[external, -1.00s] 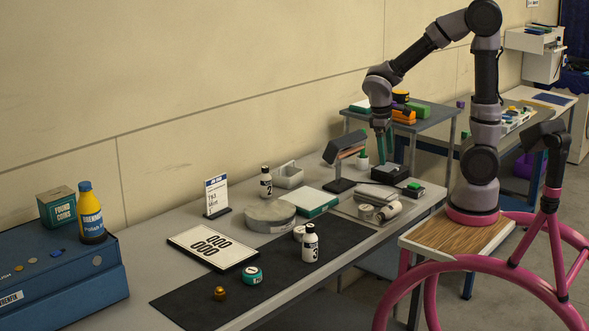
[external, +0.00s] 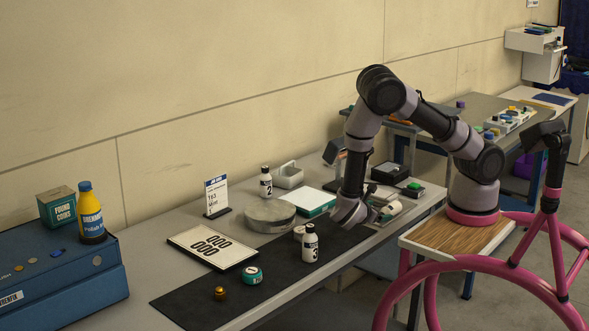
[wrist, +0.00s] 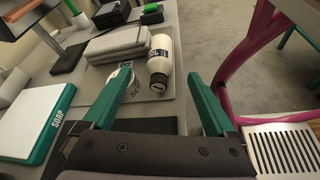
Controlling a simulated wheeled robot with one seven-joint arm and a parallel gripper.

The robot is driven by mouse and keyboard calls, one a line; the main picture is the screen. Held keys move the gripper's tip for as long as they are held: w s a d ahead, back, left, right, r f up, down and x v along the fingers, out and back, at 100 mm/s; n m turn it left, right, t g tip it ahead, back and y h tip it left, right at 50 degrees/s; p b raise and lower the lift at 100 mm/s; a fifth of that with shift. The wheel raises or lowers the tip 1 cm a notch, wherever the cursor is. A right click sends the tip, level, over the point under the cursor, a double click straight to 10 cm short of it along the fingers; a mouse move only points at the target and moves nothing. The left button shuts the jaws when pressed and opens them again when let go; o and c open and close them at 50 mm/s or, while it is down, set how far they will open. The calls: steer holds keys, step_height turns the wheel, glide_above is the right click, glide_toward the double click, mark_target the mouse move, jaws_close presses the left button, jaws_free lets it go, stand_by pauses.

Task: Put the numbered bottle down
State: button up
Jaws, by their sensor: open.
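A white bottle with a black cap (wrist: 160,58) lies on its side on the grey mat (wrist: 166,110), its cap end toward my gripper; its label is too small to read. In the external view my gripper hides most of that spot. My gripper (wrist: 162,82) is open and empty, low over the bench, with the lying bottle ahead between its teal fingertips; it also shows in the external view (external: 362,212). A bottle marked 3 (external: 310,245) stands upright on the dark mat (external: 205,300). A bottle marked 2 (external: 265,184) stands upright at the back.
Folded grey cloths (wrist: 117,42) lie left of the lying bottle. A round tin (wrist: 128,84) is partly behind my left finger. A teal-sided SOAP box (wrist: 30,108) and a round grey block (external: 268,217) are nearby. A number plate (external: 213,247) and a teal tin (external: 252,275) lie farther left.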

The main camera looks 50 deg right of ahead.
mark_target(386, 210)
steer(key=x, duration=0.9)
steer(key=shift+d+f, duration=0.15)
steer(key=shift+d, duration=0.1)
jaws_close()
